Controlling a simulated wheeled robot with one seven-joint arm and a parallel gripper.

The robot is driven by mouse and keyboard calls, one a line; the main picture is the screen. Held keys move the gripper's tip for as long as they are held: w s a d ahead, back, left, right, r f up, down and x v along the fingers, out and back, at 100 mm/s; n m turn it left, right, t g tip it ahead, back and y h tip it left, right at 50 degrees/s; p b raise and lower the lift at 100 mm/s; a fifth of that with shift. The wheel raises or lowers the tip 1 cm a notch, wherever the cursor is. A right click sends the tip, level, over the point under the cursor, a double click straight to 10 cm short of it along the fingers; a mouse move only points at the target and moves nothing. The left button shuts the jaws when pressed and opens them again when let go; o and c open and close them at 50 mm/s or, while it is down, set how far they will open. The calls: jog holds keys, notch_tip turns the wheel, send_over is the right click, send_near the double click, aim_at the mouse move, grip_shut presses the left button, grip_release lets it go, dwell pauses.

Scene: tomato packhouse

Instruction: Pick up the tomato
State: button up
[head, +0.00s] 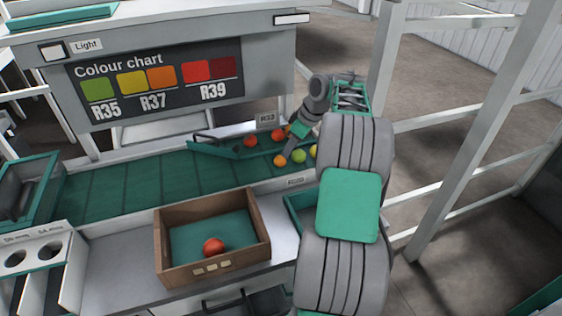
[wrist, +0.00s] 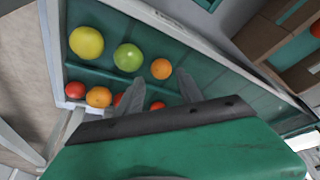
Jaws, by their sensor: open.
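Several tomatoes lie at the right end of the green belt. In the wrist view an orange tomato (wrist: 161,68) sits between and just beyond my open fingertips (wrist: 158,78). A green tomato (wrist: 128,57) and a yellow tomato (wrist: 85,42) lie in line beside it. Beyond a divider are a red tomato (wrist: 75,90), another orange one (wrist: 98,97) and two reds partly hidden by my fingers. In the head view my gripper (head: 287,153) is over the orange tomato (head: 280,160), beside the green one (head: 299,156). Contact cannot be told.
A wooden box (head: 162,240) with a green lining holds one red tomato (head: 213,246) on the counter in front of the belt (head: 120,187). A teal bin (head: 293,212) is partly hidden behind my arm. A colour chart panel (head: 160,80) stands behind the belt.

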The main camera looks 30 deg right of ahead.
aim_at(283, 159)
jog(key=p+x, duration=0.1)
jog(key=x, duration=0.6)
jog(key=shift+w+a+f, duration=0.1)
jog(key=shift+w, duration=0.1)
jog(key=shift+c, duration=0.5)
jog(key=c, duration=0.4)
